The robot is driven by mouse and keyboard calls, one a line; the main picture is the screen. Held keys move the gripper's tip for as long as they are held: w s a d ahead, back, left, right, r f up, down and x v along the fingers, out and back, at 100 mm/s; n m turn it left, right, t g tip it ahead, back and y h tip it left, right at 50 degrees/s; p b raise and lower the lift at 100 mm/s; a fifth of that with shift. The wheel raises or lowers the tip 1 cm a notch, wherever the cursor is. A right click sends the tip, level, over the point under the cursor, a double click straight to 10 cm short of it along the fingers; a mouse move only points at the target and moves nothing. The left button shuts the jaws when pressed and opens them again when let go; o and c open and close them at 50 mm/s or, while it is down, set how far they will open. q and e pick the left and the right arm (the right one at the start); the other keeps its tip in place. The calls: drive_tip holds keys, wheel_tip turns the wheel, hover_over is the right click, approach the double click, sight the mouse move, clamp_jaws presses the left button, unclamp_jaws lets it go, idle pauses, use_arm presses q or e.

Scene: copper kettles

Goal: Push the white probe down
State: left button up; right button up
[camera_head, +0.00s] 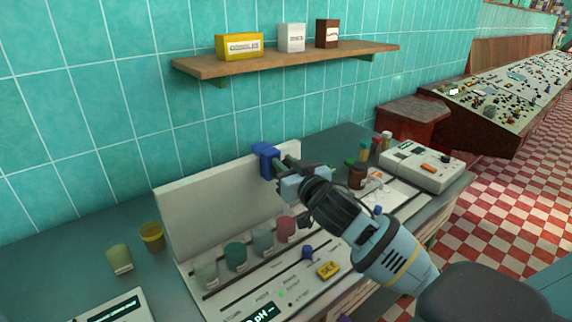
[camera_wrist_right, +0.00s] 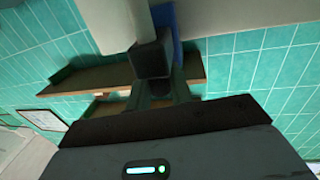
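My right gripper (camera_head: 283,167) is at the top of the white back panel (camera_head: 215,205), beside the blue holder (camera_head: 264,160). In the right wrist view a white cylinder, likely the white probe (camera_wrist_right: 112,22), comes down from the top and meets a dark block at the tips of my right gripper (camera_wrist_right: 152,62). Its fingers look close together; I cannot make out anything between them. The blue holder also shows behind them (camera_wrist_right: 167,20). In the head view I cannot make out the probe near the gripper. My left gripper is not in view.
Several cups, one of them red (camera_head: 286,228), stand before the panel. Brown bottles (camera_head: 357,176) and a white instrument (camera_head: 422,166) are at the right. A shelf (camera_head: 290,61) hangs above. Two cups (camera_head: 119,259) stand at the left.

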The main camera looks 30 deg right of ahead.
clamp_jaws()
wheel_tip(320, 180, down, 8)
drive_tip(key=shift+r+b, duration=0.1)
drive_tip(key=shift+b, duration=1.05)
drive_tip(key=shift+o, duration=2.1)
unclamp_jaws()
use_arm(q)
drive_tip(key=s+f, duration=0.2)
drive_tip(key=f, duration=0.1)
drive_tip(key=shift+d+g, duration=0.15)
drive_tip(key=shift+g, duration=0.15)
use_arm(e)
drive_tip(key=shift+o, duration=0.5)
drive_tip(key=shift+s, duration=0.1)
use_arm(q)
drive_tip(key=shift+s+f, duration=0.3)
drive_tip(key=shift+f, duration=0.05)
use_arm(e)
drive_tip(key=s, duration=0.7)
drive_tip(key=shift+s+a, duration=0.3)
drive_tip(key=shift+s, duration=0.05)
